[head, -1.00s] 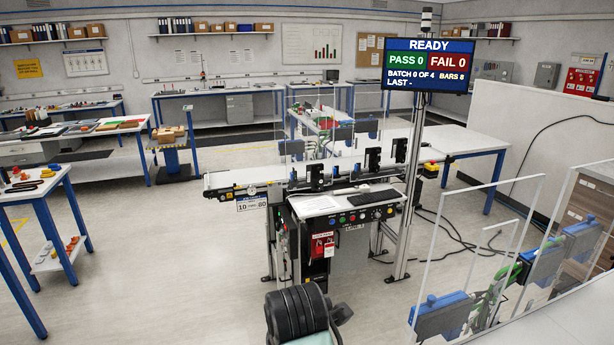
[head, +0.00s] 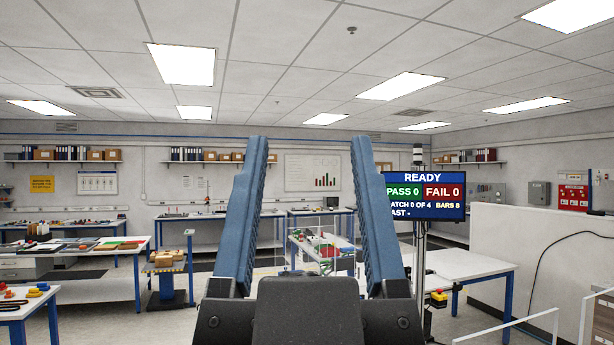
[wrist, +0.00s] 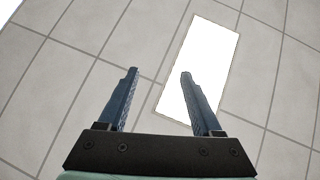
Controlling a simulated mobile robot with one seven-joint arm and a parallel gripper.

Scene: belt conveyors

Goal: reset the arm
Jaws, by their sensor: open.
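My gripper (head: 310,150) stands upright in the middle of the head view, its two blue fingers spread well apart and pointing up. Nothing is between the fingers; the room behind shows through the gap. In the wrist view, my gripper (wrist: 158,72) is also open and empty, pointing at the tiled ceiling and a bright ceiling light (wrist: 200,65). The gripper hides much of the conveyor area in the head view.
A status screen (head: 425,197) reading READY is on a post (head: 420,270), partly behind the right finger. Workbenches (head: 100,252) stand at left and a white table (head: 465,265) at right. A pale partition (head: 555,260) is at far right. Space around the raised fingers looks clear.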

